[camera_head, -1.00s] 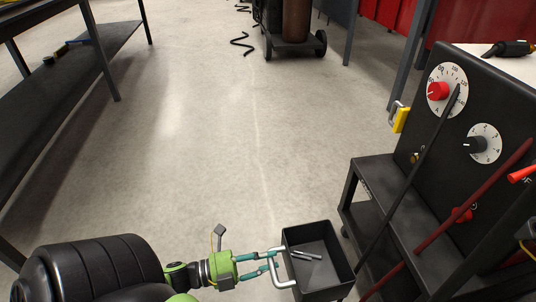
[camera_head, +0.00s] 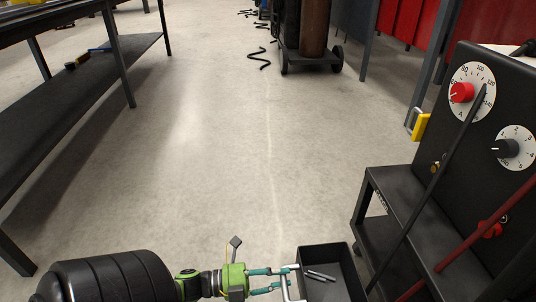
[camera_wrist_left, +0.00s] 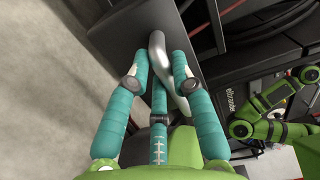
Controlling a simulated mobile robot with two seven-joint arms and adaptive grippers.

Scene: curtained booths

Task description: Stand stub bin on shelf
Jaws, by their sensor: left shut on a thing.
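The stub bin (camera_head: 336,256) is a black open box at the bottom of the head view, with its near part cut off. A few thin grey stubs (camera_head: 320,276) lie inside. My left gripper (camera_head: 287,276) is shut on its pale metal handle, at the bin's left side. The left wrist view shows the teal fingers (camera_wrist_left: 160,72) around the curved handle (camera_wrist_left: 177,75), with a dark bin face (camera_wrist_left: 120,30) beyond. A long dark lower shelf (camera_head: 75,112) runs under the bench at left; its middle is bare.
A black welding machine (camera_head: 475,140) with dials stands on a cart (camera_head: 400,195) at right, close to the bin. Rods lean across it. A wheeled cylinder cart (camera_head: 310,62) stands at the back, with a dark hose piece (camera_head: 259,59) nearby. The middle floor is clear.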

